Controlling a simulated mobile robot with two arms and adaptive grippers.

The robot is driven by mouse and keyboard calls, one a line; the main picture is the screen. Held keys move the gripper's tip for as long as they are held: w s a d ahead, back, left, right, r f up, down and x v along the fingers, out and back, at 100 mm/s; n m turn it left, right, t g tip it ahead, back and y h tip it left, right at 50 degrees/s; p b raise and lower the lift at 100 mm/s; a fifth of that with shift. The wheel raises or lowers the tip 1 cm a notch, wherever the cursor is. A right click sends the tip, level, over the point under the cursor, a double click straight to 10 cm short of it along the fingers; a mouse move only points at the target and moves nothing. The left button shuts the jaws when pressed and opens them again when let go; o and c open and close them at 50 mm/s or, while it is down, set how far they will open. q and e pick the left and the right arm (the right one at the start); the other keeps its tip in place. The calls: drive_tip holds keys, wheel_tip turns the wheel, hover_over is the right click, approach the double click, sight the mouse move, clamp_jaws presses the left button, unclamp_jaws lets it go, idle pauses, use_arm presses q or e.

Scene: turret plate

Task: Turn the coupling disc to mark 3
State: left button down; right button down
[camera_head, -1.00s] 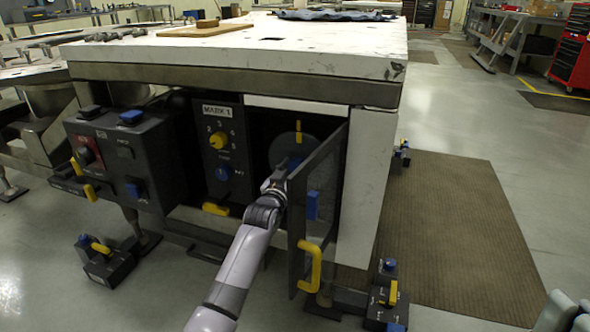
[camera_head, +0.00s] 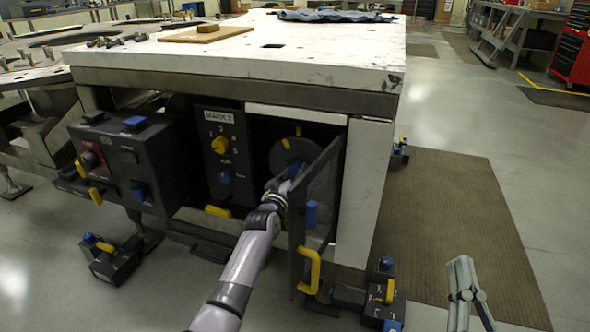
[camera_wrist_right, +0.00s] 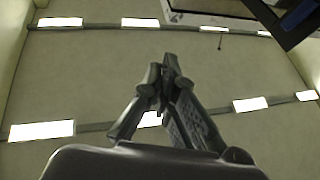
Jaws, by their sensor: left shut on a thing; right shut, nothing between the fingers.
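The dark round coupling disc (camera_head: 283,151) sits in the open bay under the white bench, with a yellow mark on its face. A second small yellow mark (camera_head: 298,131) shows at its upper edge. The display (camera_head: 219,116) on the panel left of the bay reads MARK 2. My left gripper (camera_head: 288,178) reaches into the bay at the disc's lower part. It is shut on a blue piece (camera_head: 294,169) there, mostly hidden by the gripper and door edge. My right gripper (camera_head: 462,268) is shut and empty, over the floor mat; its fingertips meet in the right wrist view (camera_wrist_right: 169,62).
The open mesh door (camera_head: 321,194) with a yellow handle (camera_head: 309,270) stands close to the right of my left arm. A dark control box (camera_head: 128,160) stands left.

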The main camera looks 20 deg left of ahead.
use_arm(q)
drive_tip(key=n, duration=0.2)
drive_tip(key=shift+n+p, duration=0.35)
drive_tip(key=shift+n, duration=1.75)
use_arm(e)
wheel_tip(320, 180, down, 6)
drive_tip(key=w+g+h, duration=0.1)
drive_tip(key=g, duration=0.2)
drive_tip(key=shift+w+d+g, duration=0.2)
drive_tip(key=shift+w+g, duration=0.1)
drive_tip(key=shift+w, duration=0.05)
use_arm(q)
drive_tip(key=c, duration=1)
unclamp_jaws()
use_arm(e)
drive_tip(key=shift+f, duration=0.1)
use_arm(q)
drive_tip(key=s, duration=1.2)
drive_tip(key=shift+a+f, duration=0.1)
drive_tip(key=shift+a, duration=0.2)
